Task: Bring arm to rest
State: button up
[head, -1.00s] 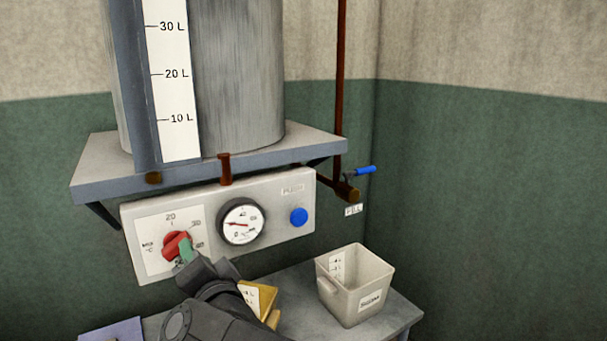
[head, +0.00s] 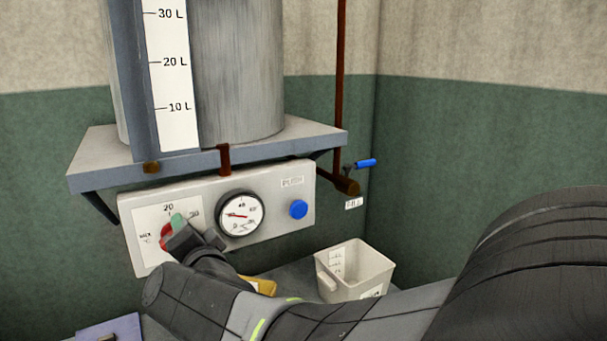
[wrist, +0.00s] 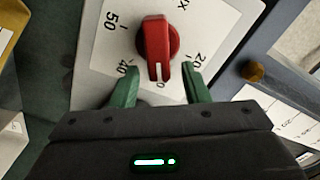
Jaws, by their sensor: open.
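My gripper (wrist: 161,88) is open, with its two green fingers apart on either side of the lower end of a red knob (wrist: 157,48) in the wrist view. Nothing is held between the fingertips. In the head view my gripper (head: 178,225) is in front of the panel and partly hides the red knob (head: 165,238). The knob sits on the temperature dial plate (wrist: 95,60), and its white mark points down in the wrist view. My arm reaches across the lower right of the head view.
The control panel (head: 270,232) also carries a round gauge (head: 241,213) and a blue button (head: 298,209). A shelf (head: 100,160) with a metal tank (head: 240,80) juts out above. A pale bin (head: 365,272) and a yellow object (head: 262,285) stand below, close to my arm.

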jog(key=shift+s+d, duration=0.1)
jog(key=shift+s, duration=0.05)
jog(key=p+v, duration=0.5)
jog(key=v, duration=0.8)
jog(key=w+a+r+n+p, duration=0.1)
jog(key=w+a+n, duration=0.4)
jog(key=w+a, duration=0.3)
jog(key=w, duration=0.3)
jog(key=shift+n+p, duration=0.3)
jog(key=shift+p, duration=0.1)
dwell(0.7)
